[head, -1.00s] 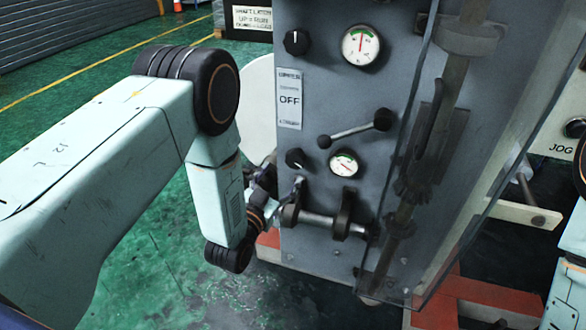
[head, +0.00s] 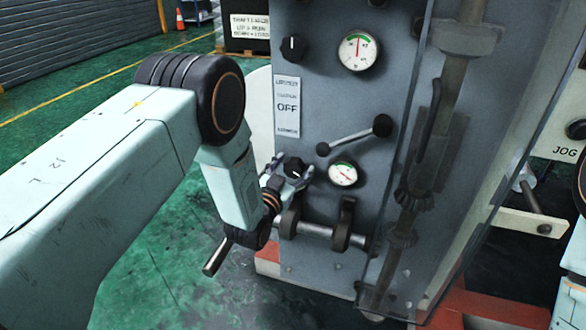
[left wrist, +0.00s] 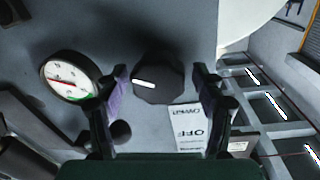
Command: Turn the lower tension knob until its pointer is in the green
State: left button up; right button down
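The lower tension knob (head: 294,167) is black and sits on the grey panel, left of the lower gauge (head: 343,174). In the left wrist view the knob (left wrist: 158,86) has a white pointer mark, and the gauge (left wrist: 70,77) shows a thin red needle and a green band at its lower right. The needle appears to lie off the green, pointing left in that view. My left gripper (head: 289,174) is at the knob. In the left wrist view its fingers (left wrist: 162,80) stand apart on either side of the knob, with visible gaps. My right gripper is out of view.
The upper knob (head: 293,48) and upper gauge (head: 359,51) are above. A lever with a ball end (head: 354,136) sits just above the lower gauge. A horizontal roller (head: 315,230) juts out below the knob. A clear guard (head: 440,150) stands to the right.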

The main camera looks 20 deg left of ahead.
pick_arm(q)
jog(key=c, duration=1)
